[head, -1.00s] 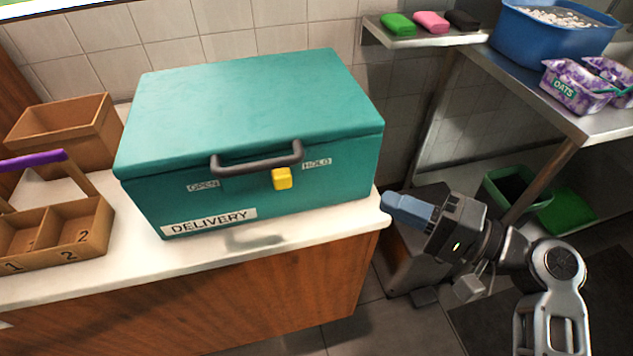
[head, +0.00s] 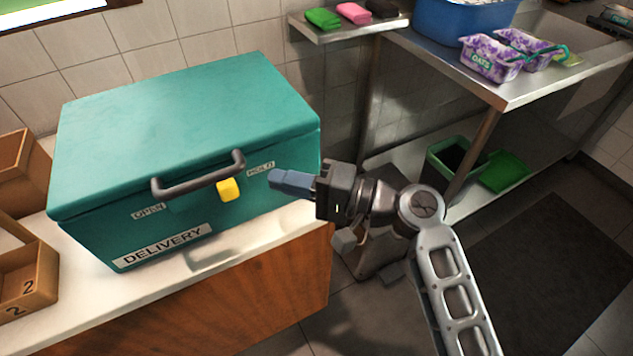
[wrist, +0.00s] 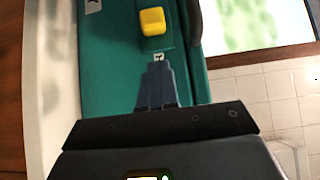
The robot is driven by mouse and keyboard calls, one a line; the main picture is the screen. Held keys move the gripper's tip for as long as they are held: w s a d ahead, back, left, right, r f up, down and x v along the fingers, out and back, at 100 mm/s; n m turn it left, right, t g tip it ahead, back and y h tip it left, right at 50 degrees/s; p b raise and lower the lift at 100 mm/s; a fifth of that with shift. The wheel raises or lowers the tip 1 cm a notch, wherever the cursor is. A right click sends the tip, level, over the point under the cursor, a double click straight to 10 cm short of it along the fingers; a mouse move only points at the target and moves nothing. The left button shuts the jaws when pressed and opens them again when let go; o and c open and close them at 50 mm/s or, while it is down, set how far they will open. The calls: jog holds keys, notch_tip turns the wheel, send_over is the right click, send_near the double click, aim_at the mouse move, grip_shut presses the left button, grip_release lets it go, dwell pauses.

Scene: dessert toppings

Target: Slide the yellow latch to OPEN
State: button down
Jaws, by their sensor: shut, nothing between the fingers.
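The yellow latch (head: 228,189) is on the front of the teal delivery box (head: 190,105), below the dark handle (head: 200,174). It sits between the OPEN label (head: 147,211) on the left and the HOLD label (head: 261,168) on the right, nearer HOLD. My gripper (head: 273,178) is shut and empty, to the right of the latch, with its blue fingers pointing left at it. In the wrist view the yellow latch (wrist: 152,21) shows ahead of the fingertips (wrist: 158,66), with a gap between. Part of a label shows at the fingertips.
The box stands on a white counter (head: 85,290) with wooden crates (head: 25,280) at the left. At the right, a metal table (head: 520,85) holds oats packs (head: 490,60) and a blue tub (head: 450,20). A green bin (head: 450,155) stands below it.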

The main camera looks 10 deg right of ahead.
aim_at(228, 190)
jog(key=shift+s+a+p, duration=0.25)
jog(key=shift+a, duration=0.8)
jog(key=shift+s+a+p, duration=0.25)
jog(key=shift+a, duration=0.75)
jog(key=a, duration=0.2)
jog(key=s+a, duration=0.1)
jog(key=a, duration=0.3)
jog(key=shift+s+a, duration=0.15)
jog(key=shift+s, duration=0.25)
